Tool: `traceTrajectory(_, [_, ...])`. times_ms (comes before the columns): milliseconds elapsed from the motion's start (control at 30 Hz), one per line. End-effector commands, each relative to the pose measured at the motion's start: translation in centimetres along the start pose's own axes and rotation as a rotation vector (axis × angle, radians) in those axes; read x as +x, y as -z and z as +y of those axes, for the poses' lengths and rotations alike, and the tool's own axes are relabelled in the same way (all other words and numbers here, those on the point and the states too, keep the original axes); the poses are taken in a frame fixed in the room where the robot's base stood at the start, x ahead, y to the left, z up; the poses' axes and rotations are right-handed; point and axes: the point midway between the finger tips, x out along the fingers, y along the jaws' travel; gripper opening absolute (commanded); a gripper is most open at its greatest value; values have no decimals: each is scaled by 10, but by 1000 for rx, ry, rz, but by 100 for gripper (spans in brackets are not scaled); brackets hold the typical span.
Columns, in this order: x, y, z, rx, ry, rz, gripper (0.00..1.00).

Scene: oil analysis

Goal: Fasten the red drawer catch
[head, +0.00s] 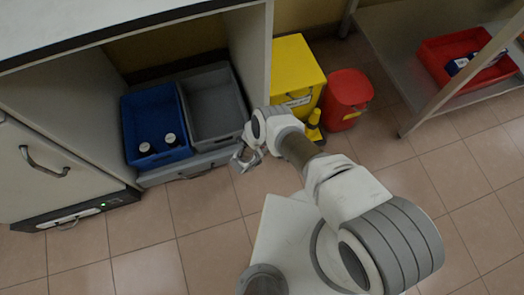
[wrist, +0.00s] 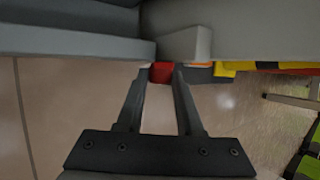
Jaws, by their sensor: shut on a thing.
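The red drawer catch (wrist: 161,72) shows in the wrist view as a small red block under the grey cabinet edge. My gripper (wrist: 161,80) has its two fingertips on either side of the catch and is shut on it. In the head view my gripper (head: 245,160) is at the right front corner of the low grey drawer (head: 190,166) under the bins. The catch cannot be made out there. Whether it is fastened cannot be told.
The tiled floor in front is clear.

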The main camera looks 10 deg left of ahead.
Motion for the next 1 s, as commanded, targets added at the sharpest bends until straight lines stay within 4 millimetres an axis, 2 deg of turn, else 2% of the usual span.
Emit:
traceTrajectory(467, [1,-2,0,-5,15,-5,0])
traceTrajectory(500, [1,-2,0,-5,15,-5,41])
traceTrajectory(633, [1,-2,0,-5,15,-4,64])
traceTrajectory(1000, [-4,-1,0,-6,14,-2,66])
